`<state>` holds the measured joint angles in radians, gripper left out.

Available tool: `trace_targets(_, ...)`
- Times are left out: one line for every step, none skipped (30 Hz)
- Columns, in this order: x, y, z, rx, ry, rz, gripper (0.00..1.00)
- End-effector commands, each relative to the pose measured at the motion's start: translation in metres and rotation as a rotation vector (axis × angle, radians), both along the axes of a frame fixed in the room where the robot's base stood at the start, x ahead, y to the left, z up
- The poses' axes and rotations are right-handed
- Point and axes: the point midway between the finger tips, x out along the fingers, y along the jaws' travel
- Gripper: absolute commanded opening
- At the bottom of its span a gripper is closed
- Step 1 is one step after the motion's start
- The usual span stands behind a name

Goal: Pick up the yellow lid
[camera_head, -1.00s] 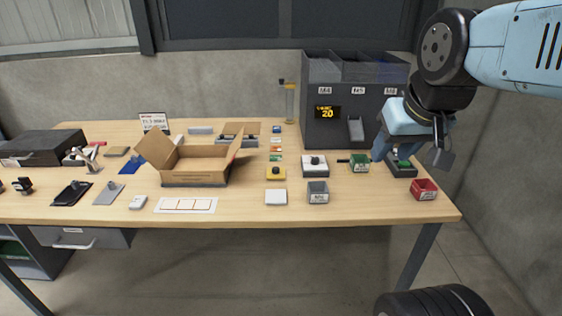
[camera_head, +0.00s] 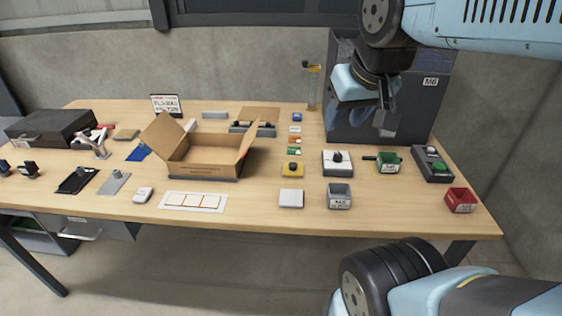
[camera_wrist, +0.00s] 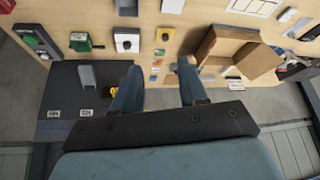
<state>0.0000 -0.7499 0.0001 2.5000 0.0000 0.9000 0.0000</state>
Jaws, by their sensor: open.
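The yellow lid (camera_head: 292,169) is a small yellow block with a dark knob on top. It sits on the wooden table, right of the cardboard box, and shows in the wrist view (camera_wrist: 161,36) beyond the fingertips, roughly between them. My gripper (camera_head: 345,112) is raised above the back of the table, in front of the dark bin unit, behind and to the right of the lid. In the wrist view its two blue fingers (camera_wrist: 158,68) are spread with nothing between them. In the head view the fingers are hard to make out.
The dark bin unit (camera_head: 420,110) stands tall at the back right. The open cardboard box (camera_head: 205,155) is left of the lid. A white block with a black knob (camera_head: 337,163) is close on its right; a white square (camera_head: 291,198) and grey bin (camera_head: 340,197) lie in front.

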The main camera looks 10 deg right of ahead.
Motion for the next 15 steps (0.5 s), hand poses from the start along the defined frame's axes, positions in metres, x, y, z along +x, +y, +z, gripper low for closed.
trace_targets(0.0, 0.0, 0.0, 0.0, 0.0, 0.0, 0.43)
trace_targets(0.0, 0.0, 0.0, 0.0, 0.0, 0.0, 0.43)
trace_targets(0.0, 0.0, 0.0, 0.0, 0.0, 0.0, 0.43)
trace_targets(0.0, 0.0, 0.0, 0.0, 0.0, 0.0, 0.43)
trace_targets(0.0, 0.0, 0.0, 0.0, 0.0, 0.0, 0.44)
trace_targets(0.0, 0.0, 0.0, 0.0, 0.0, 0.0, 0.48)
trace_targets(0.001, 0.0, 0.0, 0.0, 0.001, -0.001, 0.51)
trace_targets(0.002, 0.0, 0.0, 0.0, 0.003, -0.002, 0.54)
trace_targets(0.004, 0.0, 0.0, 0.0, 0.007, -0.006, 0.58)
trace_targets(0.007, 0.0, 0.0, -0.001, 0.011, -0.009, 0.61)
trace_targets(0.011, 0.0, -0.001, -0.001, 0.017, -0.013, 0.64)
trace_targets(0.016, 0.0, -0.002, -0.002, 0.025, -0.02, 0.67)
trace_targets(0.022, 0.008, -0.003, -0.001, 0.033, -0.026, 0.7)
trace_targets(0.027, 0.011, -0.004, -0.003, 0.041, -0.031, 0.73)
trace_targets(0.036, 0.012, -0.006, -0.003, 0.052, -0.041, 0.77)
